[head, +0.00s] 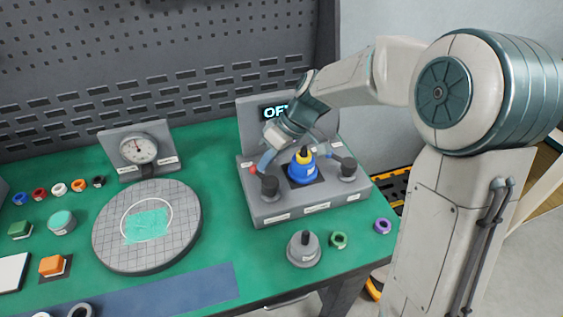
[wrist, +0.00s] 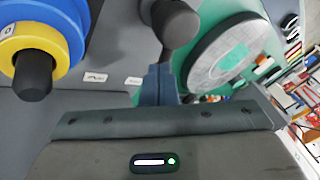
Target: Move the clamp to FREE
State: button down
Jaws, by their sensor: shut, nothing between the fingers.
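A grey test unit (head: 310,208) with a display starting "OF" stands on the green bench. Its centre holds a blue and yellow stacked part (head: 302,172) with a black top, also in the wrist view (wrist: 62,25). A black knob or lever post (head: 269,186) stands on its left side, with a red ball beside it. Another black post (head: 348,168) with a blue-tipped lever is on the right. I cannot read the labels to tell which is the clamp. My gripper (head: 265,162) is shut and empty, its blue fingertips close to the left post; contact is unclear. In the wrist view the fingers (wrist: 158,85) point toward the black knob (wrist: 175,20).
A round gridded plate (head: 110,235) and a dial gauge (head: 138,148) are left of the unit. A grey cone-shaped piece (head: 304,249), a green ring (head: 338,240) and a purple ring (head: 382,226) lie in front. Several coloured rings sit at far left.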

dwell(0.8)
jog(key=w+d+r, duration=0.1)
jog(key=w+d+r+p, duration=0.1)
jog(key=d, duration=0.1)
jog(key=shift+w+d, duration=0.15)
jog(key=shift+w, duration=0.25)
jog(key=s+v, duration=0.1)
jog(key=v, duration=0.8)
